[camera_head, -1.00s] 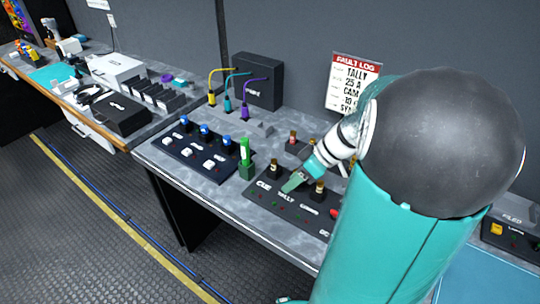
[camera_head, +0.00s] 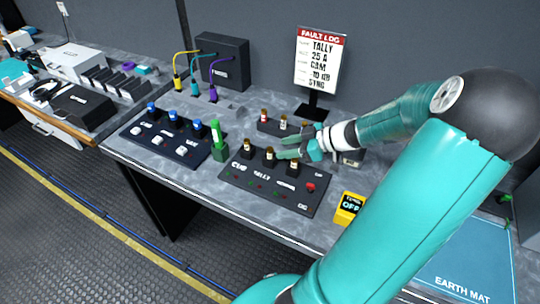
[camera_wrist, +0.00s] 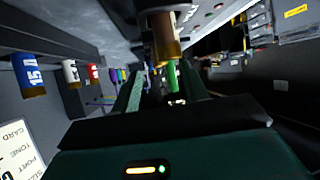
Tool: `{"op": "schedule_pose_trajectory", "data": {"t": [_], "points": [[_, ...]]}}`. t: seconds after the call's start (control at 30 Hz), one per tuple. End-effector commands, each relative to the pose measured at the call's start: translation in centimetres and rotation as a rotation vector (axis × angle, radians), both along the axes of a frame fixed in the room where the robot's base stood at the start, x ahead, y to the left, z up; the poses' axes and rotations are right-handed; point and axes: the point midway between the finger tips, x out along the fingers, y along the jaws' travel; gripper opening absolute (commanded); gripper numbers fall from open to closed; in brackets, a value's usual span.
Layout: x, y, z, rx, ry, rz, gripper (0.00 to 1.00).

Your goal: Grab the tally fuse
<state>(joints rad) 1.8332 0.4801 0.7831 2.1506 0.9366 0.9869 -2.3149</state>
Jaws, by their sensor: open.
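The black fuse panel (camera_head: 262,199) is lettered CUE and TALLY, with a third label too small to read. Several dark, brass-coloured fuses stand upright on it; the middle one, behind the TALLY label, is the tally fuse (camera_head: 269,155). My gripper (camera_head: 282,148) is open, reaching in from the right close beside the tally fuse. In the wrist view, a brass-ended fuse (camera_wrist: 166,42) stands at the far end of the gap between my fingers; I cannot tell whether they touch it. Its label is not readable there.
A rack behind holds red (camera_head: 263,115), white (camera_head: 283,121) and blue (camera_head: 304,127) fuses. A green upright piece (camera_head: 217,138) stands left of the panel. A yellow box (camera_head: 349,208) reading OFF is at right. The fault log (camera_head: 320,60) stands behind, reading TALLY 25 A.

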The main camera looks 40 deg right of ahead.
Motion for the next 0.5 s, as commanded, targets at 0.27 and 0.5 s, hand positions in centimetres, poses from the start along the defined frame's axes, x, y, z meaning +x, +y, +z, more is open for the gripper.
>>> {"op": "schedule_pose_trajectory", "data": {"t": [0.27, 0.5], "points": [[1.9, 1.3, -1.1, 0.002, 0.000, 0.002, 0.44], [4.5, 2.7, -2.7, 0.001, 0.000, 0.002, 0.44]]}}
